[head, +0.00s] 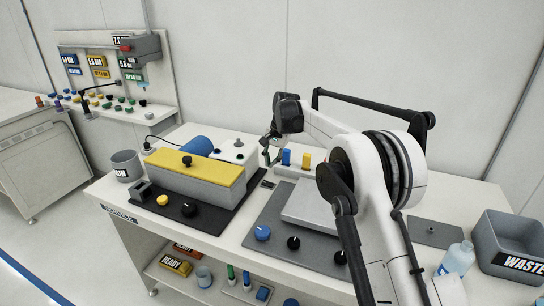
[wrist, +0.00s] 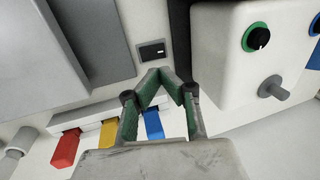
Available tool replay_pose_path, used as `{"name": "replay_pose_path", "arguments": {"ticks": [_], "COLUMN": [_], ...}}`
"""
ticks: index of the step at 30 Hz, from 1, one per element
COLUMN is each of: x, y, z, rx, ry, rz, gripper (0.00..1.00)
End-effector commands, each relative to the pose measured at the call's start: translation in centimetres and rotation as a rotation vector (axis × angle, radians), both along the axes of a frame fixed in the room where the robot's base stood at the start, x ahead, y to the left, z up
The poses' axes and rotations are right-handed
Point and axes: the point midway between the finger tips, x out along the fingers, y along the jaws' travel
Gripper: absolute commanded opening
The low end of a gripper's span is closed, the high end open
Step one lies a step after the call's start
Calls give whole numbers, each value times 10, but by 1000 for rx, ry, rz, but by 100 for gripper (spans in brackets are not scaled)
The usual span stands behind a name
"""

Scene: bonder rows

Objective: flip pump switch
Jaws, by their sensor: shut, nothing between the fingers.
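A small dark switch plate (wrist: 152,51) with a pale mark lies flat on the white bench top, just beyond my fingertips in the wrist view. It shows in the head view as a small dark plate (head: 268,184) right of the yellow-lidded box. I cannot read any label on it or tell its setting. My gripper (wrist: 161,76) is shut and empty, its green-padded fingers meeting at the tips just short of the plate in the wrist view. In the head view my gripper (head: 268,150) is partly hidden and points down near the white box.
A yellow-lidded box (head: 200,168) and a blue cylinder (head: 197,145) stand on the bench.

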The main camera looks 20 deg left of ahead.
Motion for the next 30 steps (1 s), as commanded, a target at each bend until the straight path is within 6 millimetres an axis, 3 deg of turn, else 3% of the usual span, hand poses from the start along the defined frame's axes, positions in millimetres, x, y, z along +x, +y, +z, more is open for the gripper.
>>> {"name": "replay_pose_path", "arguments": {"ticks": [9,15,30], "x": [1,1,2], "y": [14,19,19], "z": [-56,-77,-84], "rx": [0,0,-1], "ry": [0,0,0], "rz": [1,1,0], "gripper": [0,0,0]}}
